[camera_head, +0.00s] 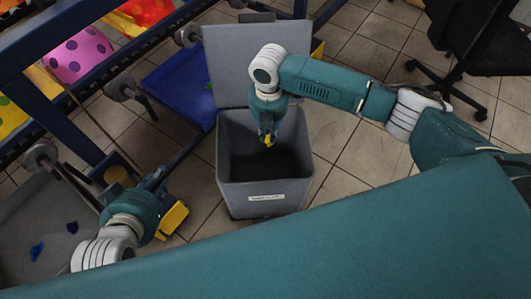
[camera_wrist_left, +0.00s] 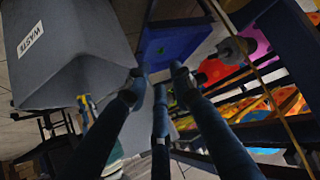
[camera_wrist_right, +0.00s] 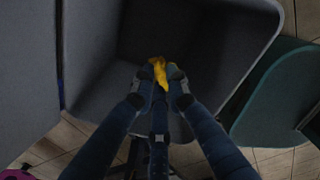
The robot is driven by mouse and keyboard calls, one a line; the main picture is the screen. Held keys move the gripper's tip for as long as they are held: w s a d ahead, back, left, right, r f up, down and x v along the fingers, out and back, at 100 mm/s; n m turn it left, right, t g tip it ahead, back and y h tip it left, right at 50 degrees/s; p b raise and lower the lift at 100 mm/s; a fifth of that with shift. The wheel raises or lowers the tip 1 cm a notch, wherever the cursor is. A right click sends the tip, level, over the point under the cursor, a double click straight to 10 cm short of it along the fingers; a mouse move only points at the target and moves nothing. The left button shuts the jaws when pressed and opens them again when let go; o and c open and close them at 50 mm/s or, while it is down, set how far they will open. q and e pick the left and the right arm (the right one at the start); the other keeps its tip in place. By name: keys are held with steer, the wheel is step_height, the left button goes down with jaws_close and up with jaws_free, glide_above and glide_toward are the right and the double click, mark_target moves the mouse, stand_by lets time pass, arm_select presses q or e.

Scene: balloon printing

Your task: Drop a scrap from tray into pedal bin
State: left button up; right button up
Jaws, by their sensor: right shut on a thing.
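The grey pedal bin (camera_head: 265,197) stands on the floor with its lid (camera_head: 225,60) swung open; its label shows in the left wrist view (camera_wrist_left: 33,40). My right gripper (camera_head: 267,135) points down into the bin's open mouth, shut on a yellow scrap (camera_wrist_right: 157,70). The scrap hangs above the dark inside of the bin. A blue tray-like surface (camera_head: 172,88) lies behind and left of the bin, with a small green piece (camera_head: 208,87) at its edge. My left gripper (camera_wrist_left: 157,85) is open and empty, left of the bin; its fingertips are hard to see in the head view.
A grey surface (camera_head: 45,205) at the lower left bears two small blue pieces. A dark blue frame with rollers and bright balloon prints (camera_head: 80,55) fills the upper left. A black office chair (camera_head: 475,45) stands at the upper right. Tiled floor is clear right of the bin.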

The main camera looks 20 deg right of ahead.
steer(key=shift+f+b, duration=0.35)
arm_select(q)
steer(key=w+d+r+t+h, duration=0.1)
steer(key=w+r+t, duration=0.2)
steer(key=w+r, duration=0.1)
steer(key=shift+d+r, duration=0.4)
steer(key=shift+r, duration=0.15)
arm_select(e)
steer(key=o, duration=0.7)
steer(key=shift+o, duration=0.2)
step_height(320, 180, up, 12)
steer(key=shift+f, duration=0.1)
